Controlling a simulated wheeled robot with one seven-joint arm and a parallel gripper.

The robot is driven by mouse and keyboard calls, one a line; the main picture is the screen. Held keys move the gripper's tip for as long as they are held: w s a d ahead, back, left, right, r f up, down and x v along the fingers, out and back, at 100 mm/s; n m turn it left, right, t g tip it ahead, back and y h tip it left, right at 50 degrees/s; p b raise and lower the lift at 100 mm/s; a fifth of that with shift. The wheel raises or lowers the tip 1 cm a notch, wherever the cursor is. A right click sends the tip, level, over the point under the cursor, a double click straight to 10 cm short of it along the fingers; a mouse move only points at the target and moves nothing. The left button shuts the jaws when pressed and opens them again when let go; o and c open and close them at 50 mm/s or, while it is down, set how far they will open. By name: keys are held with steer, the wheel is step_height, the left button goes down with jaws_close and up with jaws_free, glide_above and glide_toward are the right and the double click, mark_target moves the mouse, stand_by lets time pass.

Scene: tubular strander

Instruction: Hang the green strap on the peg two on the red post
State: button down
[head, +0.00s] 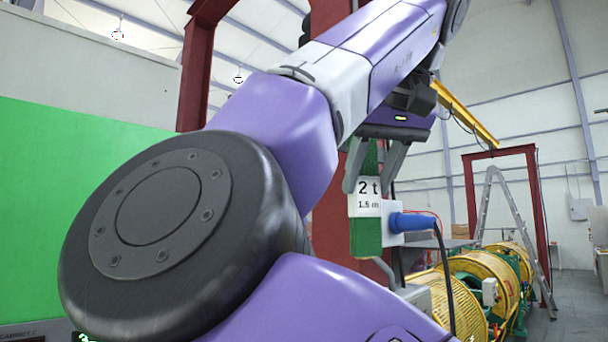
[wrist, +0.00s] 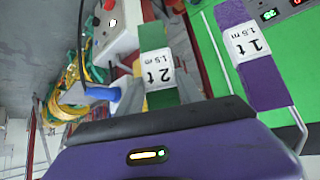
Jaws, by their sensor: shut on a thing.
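The green strap (head: 366,236) hangs from my gripper (head: 374,168) in the head view, with a white label reading 2 t, 1.5 m. My gripper is shut on its upper end. The strap also shows in the wrist view (wrist: 151,37), running out past the gripper body. A dark red post (head: 329,222) stands behind the strap and is largely hidden by my arm. Peg two cannot be made out; a bent grey rod (head: 384,271) shows below the strap. I cannot tell whether the strap touches anything behind it.
A purple strap (wrist: 236,15) labelled 1 t is beside the green one in the wrist view. A blue plug (head: 413,221) and cable stick out right of the strap. Yellow machine drums (head: 483,283), a ladder (head: 515,215) and a red frame (head: 541,220) stand to the right.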

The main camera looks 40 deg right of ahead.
steer(key=w+f+p, duration=0.1)
steer(key=w+f, duration=0.1)
steer(key=w, duration=0.6)
steer(key=shift+w+a+f+p, duration=0.15)
steer(key=shift+a+p, duration=0.05)
steer(key=shift+p, duration=0.1)
stand_by(0.6)
stand_by(0.8)
